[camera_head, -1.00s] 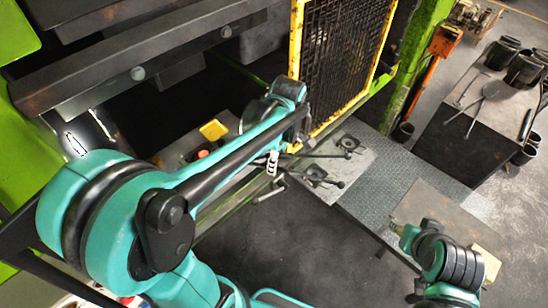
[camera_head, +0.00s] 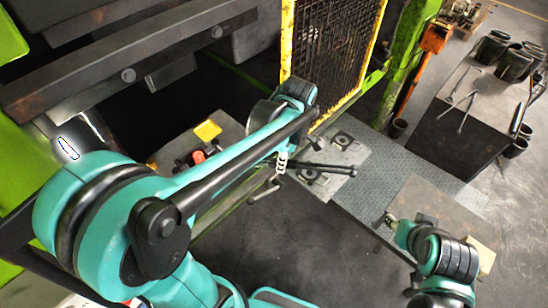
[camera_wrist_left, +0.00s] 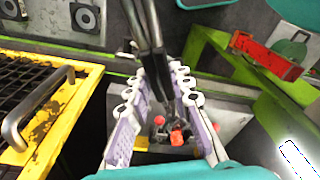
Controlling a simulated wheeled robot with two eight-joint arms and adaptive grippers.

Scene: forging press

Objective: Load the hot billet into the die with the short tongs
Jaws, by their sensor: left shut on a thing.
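My left gripper (camera_head: 281,163) is shut on dark tongs (camera_head: 325,167), whose two long bars stick out to the right over the pale stand. In the left wrist view the gripper's pale fingers (camera_wrist_left: 158,95) close around the tongs (camera_wrist_left: 146,25), whose bars run up out of the picture. A small bent dark piece (camera_head: 262,191) shows just left below the gripper. My right arm is at the lower right; its gripper (camera_head: 391,218) is small and its jaws do not show clearly. I cannot make out a billet with certainty. The press interior (camera_head: 150,115) is dark.
A yellow mesh guard (camera_head: 335,50) stands behind the gripper. A control box with red buttons (camera_head: 198,157) is left of it. A bright white shape (camera_head: 68,148) shows at the press's left. A dark table (camera_head: 465,125) holds tools and pots. Dark floor lies in front.

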